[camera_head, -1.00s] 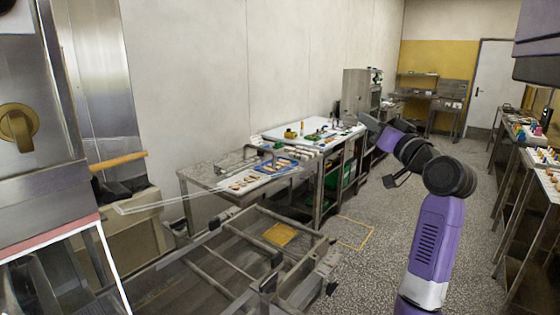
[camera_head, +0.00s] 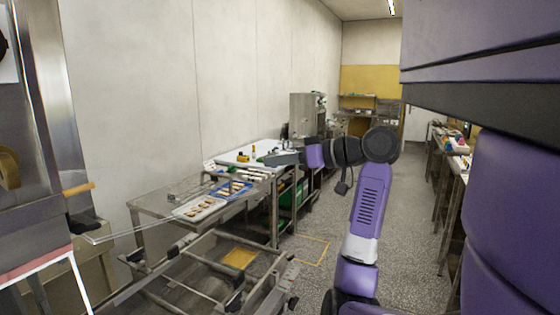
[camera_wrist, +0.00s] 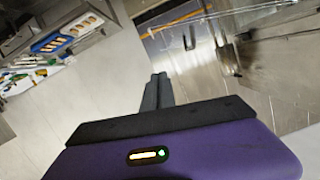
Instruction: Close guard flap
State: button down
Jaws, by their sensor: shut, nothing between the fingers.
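A clear, thin-edged panel (camera_head: 135,229), which looks like the guard flap, sticks out nearly level from the steel machine (camera_head: 30,150) at the left in the head view. An orange bar (camera_head: 78,188) is just above its near end. My gripper (camera_head: 270,159) is right of the panel, well apart from it, and points left. In the wrist view my gripper's dark fingers (camera_wrist: 157,90) are together with nothing between them. A clear sheet-like edge with a yellow strip (camera_wrist: 180,24) shows at the top right there; I cannot tell if it is the flap.
A steel table (camera_head: 150,208) along the wall holds a white tray (camera_head: 183,214) and a blue tray (camera_head: 215,192) with small pieces. A low metal frame (camera_head: 190,262) stands in front. Clear speckled floor (camera_head: 405,215) lies to the right, before a side bench (camera_head: 452,175).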

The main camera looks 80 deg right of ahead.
jog(key=w+f+p, duration=0.2)
jog(key=w+f, duration=0.3)
jog(key=w, duration=0.1)
jog(key=shift+d+f+p, duration=0.2)
jog(key=shift+d+p, duration=0.05)
jog(key=shift+p, duration=0.05)
